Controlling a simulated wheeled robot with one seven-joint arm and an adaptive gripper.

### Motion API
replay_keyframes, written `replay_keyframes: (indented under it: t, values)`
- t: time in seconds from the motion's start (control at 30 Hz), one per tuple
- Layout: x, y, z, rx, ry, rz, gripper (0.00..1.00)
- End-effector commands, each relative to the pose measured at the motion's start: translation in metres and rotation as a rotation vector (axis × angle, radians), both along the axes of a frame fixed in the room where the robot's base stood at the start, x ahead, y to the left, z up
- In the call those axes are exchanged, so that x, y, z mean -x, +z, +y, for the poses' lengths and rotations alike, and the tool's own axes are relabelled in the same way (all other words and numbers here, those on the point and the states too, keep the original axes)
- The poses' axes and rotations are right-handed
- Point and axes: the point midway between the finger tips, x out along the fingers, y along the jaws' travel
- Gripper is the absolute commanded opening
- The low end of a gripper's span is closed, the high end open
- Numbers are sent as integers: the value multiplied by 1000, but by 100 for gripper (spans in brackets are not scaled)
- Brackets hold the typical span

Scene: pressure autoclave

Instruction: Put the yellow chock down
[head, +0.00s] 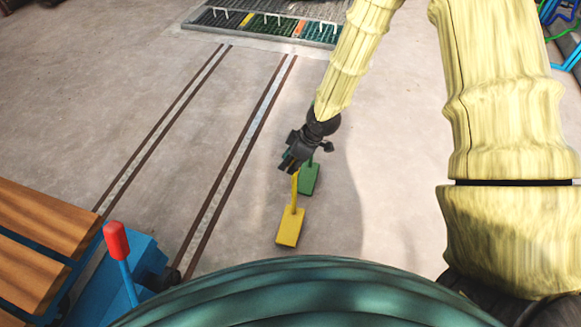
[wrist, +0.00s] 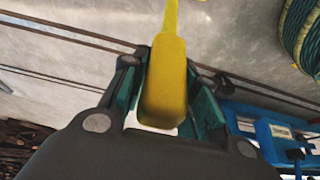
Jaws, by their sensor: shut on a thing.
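My gripper (head: 290,166) is shut on the yellow chock (head: 288,228), holding it by the upper end of its upright handle. The chock's block hangs below the fingers, over or on the floor; I cannot tell whether it touches. In the wrist view the yellow chock (wrist: 165,85) sits between the two dark green fingers, its thin part running to the top edge.
Two floor rails (head: 235,160) run left of the chocks. A blue cart with wooden slats (head: 38,235) and a red-knobbed lever (head: 116,240) stands at lower left. A low rack with coloured sections (head: 265,25) lies at the back. Floor right of the chocks is clear.

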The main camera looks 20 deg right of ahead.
Motion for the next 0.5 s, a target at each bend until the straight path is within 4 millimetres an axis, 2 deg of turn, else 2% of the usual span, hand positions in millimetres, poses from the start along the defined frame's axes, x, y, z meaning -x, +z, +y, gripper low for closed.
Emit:
replay_keyframes:
  t: [0.23, 0.5]
  values:
    - [0, -28, 1, 0, 1, 0, 0]
    - [0, -29, 0, 0, 0, -1, 0]
